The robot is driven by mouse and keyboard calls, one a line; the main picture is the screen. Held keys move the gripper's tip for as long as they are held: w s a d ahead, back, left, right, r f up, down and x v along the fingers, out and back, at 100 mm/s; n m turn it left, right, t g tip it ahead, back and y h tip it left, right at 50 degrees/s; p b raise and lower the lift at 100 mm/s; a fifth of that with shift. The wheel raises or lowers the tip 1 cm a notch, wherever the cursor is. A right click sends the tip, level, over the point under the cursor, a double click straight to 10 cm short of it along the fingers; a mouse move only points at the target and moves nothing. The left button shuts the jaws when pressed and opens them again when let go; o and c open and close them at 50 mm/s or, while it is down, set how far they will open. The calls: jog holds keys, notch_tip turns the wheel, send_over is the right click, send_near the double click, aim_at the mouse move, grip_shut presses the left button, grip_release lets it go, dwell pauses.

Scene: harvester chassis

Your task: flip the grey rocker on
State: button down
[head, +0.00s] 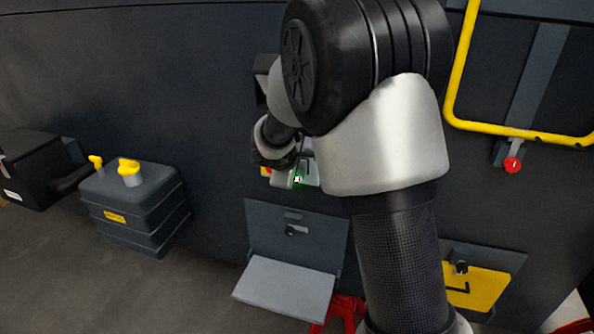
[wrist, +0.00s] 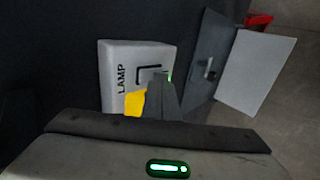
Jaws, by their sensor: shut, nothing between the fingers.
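A light grey switch box (wrist: 112,72) marked LAMP is on the dark wall in the wrist view. The grey rocker (wrist: 149,74), partly outlined in black, is on its face. My gripper (wrist: 161,86) is shut and empty, its tips in front of the rocker and covering part of it; I cannot tell whether they touch. A small green glow shows beside the tips. In the head view, my gripper (head: 287,177) is at the box (head: 311,174), which my arm mostly hides. The rocker's tilt cannot be made out.
A fold-down grey shelf (head: 285,287) is below the box and also shows in the wrist view (wrist: 255,72). A dark tank (head: 135,205) with yellow caps stands left. A yellow rail (head: 457,75) and red knob (head: 512,164) are right.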

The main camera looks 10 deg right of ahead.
jog(key=b, duration=0.3)
jog(key=shift+w+t, duration=0.1)
jog(key=shift+t, duration=0.2)
jog(key=shift+w+d+r, duration=0.1)
jog(key=shift+w+r, duration=0.05)
jog(key=shift+r, duration=0.75)
